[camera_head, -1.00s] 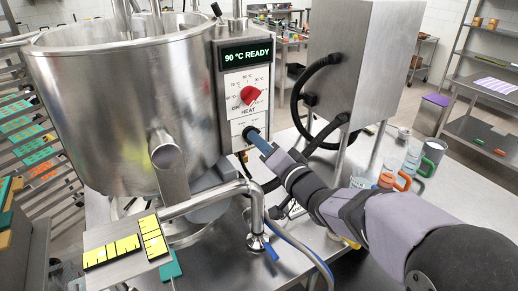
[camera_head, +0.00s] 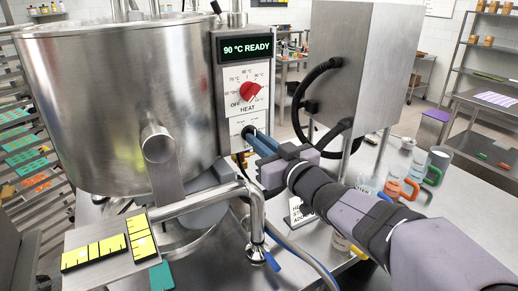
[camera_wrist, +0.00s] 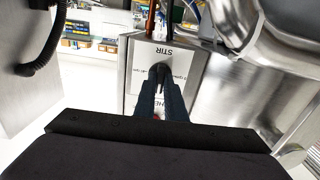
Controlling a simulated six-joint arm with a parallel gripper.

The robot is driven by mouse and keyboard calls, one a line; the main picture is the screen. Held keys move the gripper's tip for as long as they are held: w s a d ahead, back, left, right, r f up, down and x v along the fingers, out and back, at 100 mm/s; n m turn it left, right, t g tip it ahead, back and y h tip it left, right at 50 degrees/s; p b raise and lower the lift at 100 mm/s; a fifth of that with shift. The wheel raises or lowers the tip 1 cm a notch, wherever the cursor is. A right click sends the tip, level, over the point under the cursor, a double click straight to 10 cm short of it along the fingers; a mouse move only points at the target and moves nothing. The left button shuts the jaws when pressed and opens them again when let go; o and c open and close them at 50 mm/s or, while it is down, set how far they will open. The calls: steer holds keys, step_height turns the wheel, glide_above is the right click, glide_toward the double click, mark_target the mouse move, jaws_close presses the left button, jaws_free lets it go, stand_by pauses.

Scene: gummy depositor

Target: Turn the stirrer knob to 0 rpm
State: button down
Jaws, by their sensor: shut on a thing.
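The stirrer knob (camera_wrist: 159,72) is small and dark, on a white dial panel marked STIR, which appears upside down in the wrist view. My gripper (camera_wrist: 160,82) is shut on it, with one blue-grey finger on each side. In the head view my gripper (camera_head: 250,134) reaches in from the right to the lower part of the control box (camera_head: 230,112), below the HEAT dial. The fingers cover most of the knob there. The pointer and most of the rpm marks are hidden or too small to read.
The red HEAT knob (camera_head: 251,91) sits just above, under a display (camera_head: 248,49) reading 90 °C READY. The big steel kettle (camera_head: 110,110) stands to the left. A steel cabinet (camera_head: 350,65) with a black hose is to the right. A pipe with a blue-handled valve (camera_head: 271,260) is below.

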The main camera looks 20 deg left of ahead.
steer(key=shift+n+b, duration=4.6)
steer(key=shift+n, duration=4.1)
steer(key=c, duration=1.8)
jaws_free()
steer(key=shift+s, duration=0.1)
steer(key=shift+v, duration=3.6)
